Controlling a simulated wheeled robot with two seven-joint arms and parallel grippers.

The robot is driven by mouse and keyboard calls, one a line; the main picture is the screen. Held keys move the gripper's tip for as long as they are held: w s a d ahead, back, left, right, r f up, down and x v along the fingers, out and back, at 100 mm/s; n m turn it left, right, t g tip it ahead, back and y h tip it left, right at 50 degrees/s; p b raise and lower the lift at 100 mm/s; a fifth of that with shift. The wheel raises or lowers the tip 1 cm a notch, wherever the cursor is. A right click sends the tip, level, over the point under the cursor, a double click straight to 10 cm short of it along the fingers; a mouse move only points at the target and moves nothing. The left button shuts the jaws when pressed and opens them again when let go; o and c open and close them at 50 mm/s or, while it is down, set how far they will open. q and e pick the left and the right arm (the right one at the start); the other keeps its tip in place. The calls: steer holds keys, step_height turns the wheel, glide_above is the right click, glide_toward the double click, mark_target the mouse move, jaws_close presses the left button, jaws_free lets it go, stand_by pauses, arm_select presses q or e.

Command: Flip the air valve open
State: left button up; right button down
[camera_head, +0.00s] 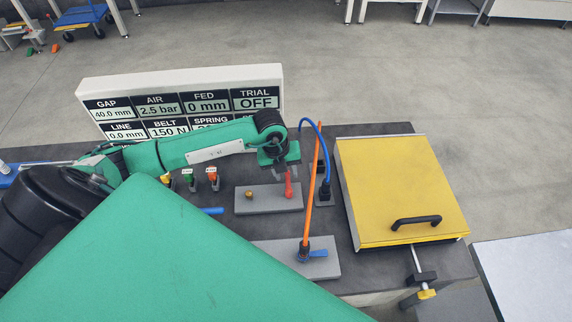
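A red upright lever (289,184) stands on a grey plate (262,207) in the middle of the bench, with a small brass-coloured knob (249,195) to its left. A blue lever (312,255) lies low on a second grey plate (327,269) nearer to me, at the foot of an orange rod. No label shows which of these is the air valve. My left gripper (286,171) points down just above the red lever, its fingers apart around the lever's top; contact cannot be made out. My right gripper is not in view.
A slanting orange rod (312,190) and a blue hose (325,142) stand right of the gripper. A yellow cover with a black handle (416,221) fills the bench's right. Behind is a display board (275,76) reading AIR 2.5 bar and TRIAL OFF. Small labelled levers (212,179) stand left.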

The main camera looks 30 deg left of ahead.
arm_select(q)
step_height(320, 180, up, 13)
steer(key=s+a+b, duration=0.1)
steer(key=a+b, duration=0.1)
steer(key=b, duration=0.1)
steer(key=shift+s+f, duration=0.2)
steer(key=shift+s, duration=0.1)
